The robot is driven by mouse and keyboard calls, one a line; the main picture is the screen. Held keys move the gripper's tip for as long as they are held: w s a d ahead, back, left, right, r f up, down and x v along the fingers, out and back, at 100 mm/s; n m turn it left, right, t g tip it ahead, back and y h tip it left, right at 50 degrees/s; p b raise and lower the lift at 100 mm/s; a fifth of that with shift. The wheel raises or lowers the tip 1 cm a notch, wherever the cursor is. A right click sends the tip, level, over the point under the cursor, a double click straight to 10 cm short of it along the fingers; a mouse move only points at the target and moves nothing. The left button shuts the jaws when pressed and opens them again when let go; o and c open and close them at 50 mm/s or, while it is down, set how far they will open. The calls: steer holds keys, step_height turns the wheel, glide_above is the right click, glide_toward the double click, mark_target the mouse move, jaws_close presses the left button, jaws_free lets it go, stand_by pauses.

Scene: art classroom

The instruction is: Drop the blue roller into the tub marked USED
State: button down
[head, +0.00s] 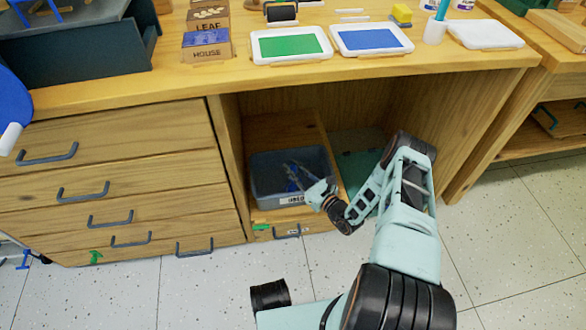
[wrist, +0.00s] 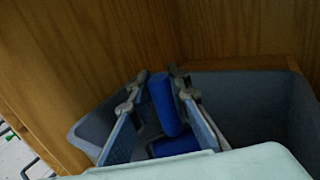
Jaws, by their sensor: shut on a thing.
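The grey-blue tub (head: 268,187) sits in the open cubby under the workbench. My gripper (head: 293,170) reaches down into the tub's opening from the right. In the wrist view my gripper (wrist: 160,76) is shut on the blue roller (wrist: 164,104), which stands between its two fingers, inside or just over the tub (wrist: 262,98). A second blue piece (wrist: 174,146) shows below; I cannot tell whether it belongs to the same roller. In the head view the roller is mostly hidden.
The cubby's wooden side wall (head: 451,125) stands close to my arm. Drawers with grey handles (head: 85,192) are at the left. On the benchtop are a green ink tray (head: 290,46), a blue ink tray (head: 370,39) and a black roller (head: 281,13).

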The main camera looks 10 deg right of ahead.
steer(key=shift+f, duration=0.55)
steer(key=c, duration=1.8)
jaws_free()
steer(key=shift+r, duration=0.65)
steer(key=p+v, duration=0.3)
steer(key=v, duration=0.9)
